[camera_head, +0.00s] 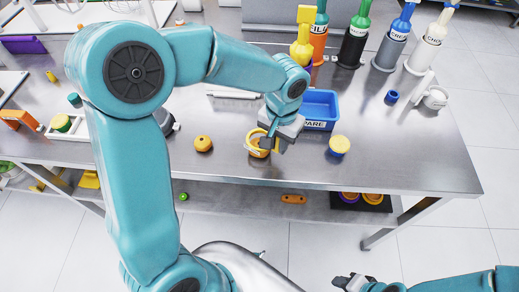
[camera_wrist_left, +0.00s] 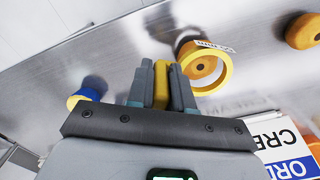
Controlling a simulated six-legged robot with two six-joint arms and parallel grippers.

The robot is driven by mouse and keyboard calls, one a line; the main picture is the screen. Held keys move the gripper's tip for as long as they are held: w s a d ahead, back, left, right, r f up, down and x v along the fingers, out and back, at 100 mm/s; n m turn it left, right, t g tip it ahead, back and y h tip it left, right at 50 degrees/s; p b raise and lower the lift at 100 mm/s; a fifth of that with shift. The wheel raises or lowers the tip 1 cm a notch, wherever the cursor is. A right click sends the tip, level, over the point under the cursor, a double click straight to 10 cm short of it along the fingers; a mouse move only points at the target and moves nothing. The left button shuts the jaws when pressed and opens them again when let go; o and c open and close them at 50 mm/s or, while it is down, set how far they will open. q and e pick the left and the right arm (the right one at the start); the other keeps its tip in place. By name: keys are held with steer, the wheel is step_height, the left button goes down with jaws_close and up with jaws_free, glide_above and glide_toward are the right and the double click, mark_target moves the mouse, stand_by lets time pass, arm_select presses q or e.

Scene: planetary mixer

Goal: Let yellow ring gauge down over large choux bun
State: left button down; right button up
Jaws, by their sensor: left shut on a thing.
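The yellow ring gauge (camera_head: 250,148) is at my left gripper (camera_head: 274,138), near the table's front edge. In the left wrist view the gripper (camera_wrist_left: 162,82) is shut on a yellow tab beside the ring (camera_wrist_left: 226,72), which bears a white label strip. A golden-brown bun (camera_wrist_left: 203,66) shows through the ring's opening and appears partly beyond its upper left rim. Whether the ring hangs above the bun or sits around it I cannot tell. A second bun (camera_head: 203,143) stands to the left, apart. My right gripper (camera_head: 352,281) is low in the head view, away from the table; its jaw opening is unclear.
A blue bin (camera_head: 320,104) with a label stands just behind my left gripper. A blue-and-yellow round item (camera_head: 339,145) is to the right. Labelled holders with coloured bottles line the back right. Bare steel (camera_head: 400,150) lies free at the right.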

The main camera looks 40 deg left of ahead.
arm_select(q)
steer(key=shift+f+b, duration=0.75)
steer(key=shift+f, duration=0.2)
steer(key=shift+r, duration=0.15)
stand_by(0.6)
steer(key=shift+r+p, duration=3.1)
steer(key=shift+r, duration=0.85)
steer(key=shift+f, duration=0.15)
